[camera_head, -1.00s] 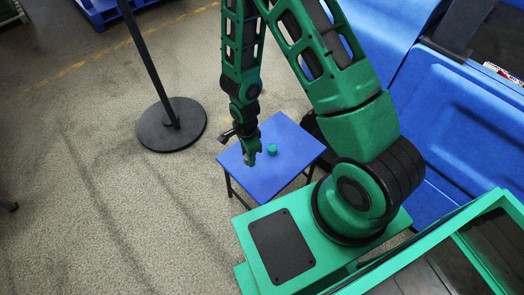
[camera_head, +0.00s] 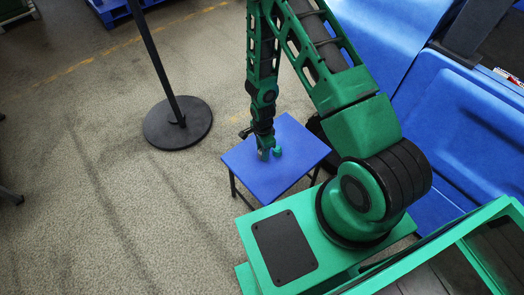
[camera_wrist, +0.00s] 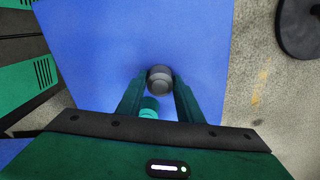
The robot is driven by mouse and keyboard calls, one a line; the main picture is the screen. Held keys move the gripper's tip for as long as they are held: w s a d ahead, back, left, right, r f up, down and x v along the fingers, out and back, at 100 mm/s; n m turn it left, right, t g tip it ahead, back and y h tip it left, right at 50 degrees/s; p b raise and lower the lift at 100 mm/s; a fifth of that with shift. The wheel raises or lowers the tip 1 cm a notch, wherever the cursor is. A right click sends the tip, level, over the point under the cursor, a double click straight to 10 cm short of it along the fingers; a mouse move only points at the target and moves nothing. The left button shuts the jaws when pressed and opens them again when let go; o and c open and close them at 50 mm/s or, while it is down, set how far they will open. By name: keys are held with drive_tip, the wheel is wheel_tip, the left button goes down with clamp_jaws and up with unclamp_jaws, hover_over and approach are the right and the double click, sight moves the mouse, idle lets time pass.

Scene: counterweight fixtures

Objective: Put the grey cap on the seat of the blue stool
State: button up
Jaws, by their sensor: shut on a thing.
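The grey cap (camera_wrist: 160,78) shows in the wrist view as a round grey piece between the fingertips. My gripper (camera_wrist: 159,84) is shut on it, over the seat of the blue stool (camera_wrist: 90,50). In the head view my gripper (camera_head: 266,153) is low over the middle of the stool's blue seat (camera_head: 293,135). The cap cannot be made out clearly there. I cannot tell whether the cap touches the seat.
A black post with a round base (camera_head: 178,123) stands left of the stool. Large blue containers (camera_head: 460,120) are at right. Open floor lies at left.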

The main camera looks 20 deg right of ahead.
drive_tip(key=shift+f, duration=0.15)
drive_tip(key=o, duration=0.7)
wheel_tip(320, 180, up, 12)
drive_tip(key=s+d+r+n, duration=0.2)
drive_tip(key=d+r, duration=0.2)
drive_tip(key=r, duration=0.3)
drive_tip(key=s+d+r+n+h, duration=0.1)
drive_tip(key=s+d+r, duration=0.1)
drive_tip(key=d+r, duration=0.45)
drive_tip(key=s+d+r+n, duration=0.2)
drive_tip(key=r, duration=0.7)
drive_tip(key=s+d+r+n, duration=0.1)
drive_tip(key=s+r+n, duration=0.1)
drive_tip(key=s+r, duration=0.2)
drive_tip(key=s+d+r+n, duration=0.1)
drive_tip(key=s+r+n, duration=0.1)
drive_tip(key=s+r, duration=0.3)
drive_tip(key=s+d+r+n+y, duration=0.1)
drive_tip(key=s+r, duration=0.4)
drive_tip(key=s, duration=0.5)
drive_tip(key=shift+s+d+n, duration=0.1)
drive_tip(key=shift+d+n, duration=0.3)
drive_tip(key=shift+n, duration=0.1)
